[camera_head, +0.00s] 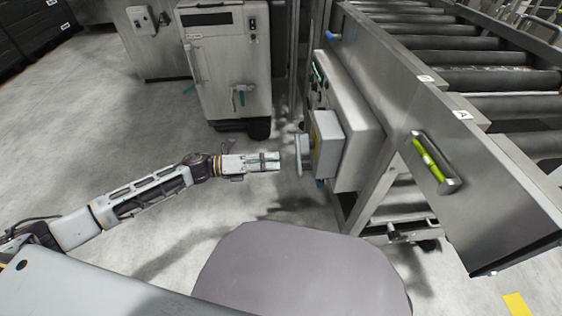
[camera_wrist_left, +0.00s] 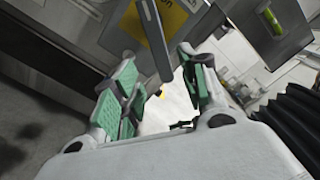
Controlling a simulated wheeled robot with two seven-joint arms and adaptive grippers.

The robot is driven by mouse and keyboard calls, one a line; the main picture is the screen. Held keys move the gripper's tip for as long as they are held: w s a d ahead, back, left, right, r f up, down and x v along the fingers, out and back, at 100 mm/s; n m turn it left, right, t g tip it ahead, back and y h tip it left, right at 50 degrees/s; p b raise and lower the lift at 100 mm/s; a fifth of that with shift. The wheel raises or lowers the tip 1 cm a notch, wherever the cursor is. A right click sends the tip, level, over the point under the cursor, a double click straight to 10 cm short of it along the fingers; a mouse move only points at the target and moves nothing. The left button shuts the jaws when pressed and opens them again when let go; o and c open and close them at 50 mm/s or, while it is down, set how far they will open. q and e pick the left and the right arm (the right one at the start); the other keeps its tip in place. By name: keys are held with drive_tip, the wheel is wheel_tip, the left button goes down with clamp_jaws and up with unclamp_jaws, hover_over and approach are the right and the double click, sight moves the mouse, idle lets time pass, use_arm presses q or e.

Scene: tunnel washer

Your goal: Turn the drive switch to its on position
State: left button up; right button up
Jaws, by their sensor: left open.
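The drive switch is a grey box (camera_head: 326,150) with a yellow plate on the side of the conveyor frame. Its grey bar handle (camera_head: 299,153) stands out on the side toward my left gripper. My left gripper (camera_head: 279,161) points at the handle, with a small gap before it. In the left wrist view, the handle (camera_wrist_left: 152,35) comes down from the yellow plate (camera_wrist_left: 183,18), and its lower end appears between the open green-padded fingers (camera_wrist_left: 158,66). The plate's lettering is partly hidden. My right gripper is not in view.
The roller conveyor (camera_head: 385,75) with its metal side frame fills the right. A yellow-green item (camera_head: 428,160) sits in a slot there. A grey cabinet (camera_head: 222,70) stands behind my left arm. Open floor lies at the left.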

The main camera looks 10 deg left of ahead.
use_arm(q)
drive_tip(key=shift+v, duration=1.7)
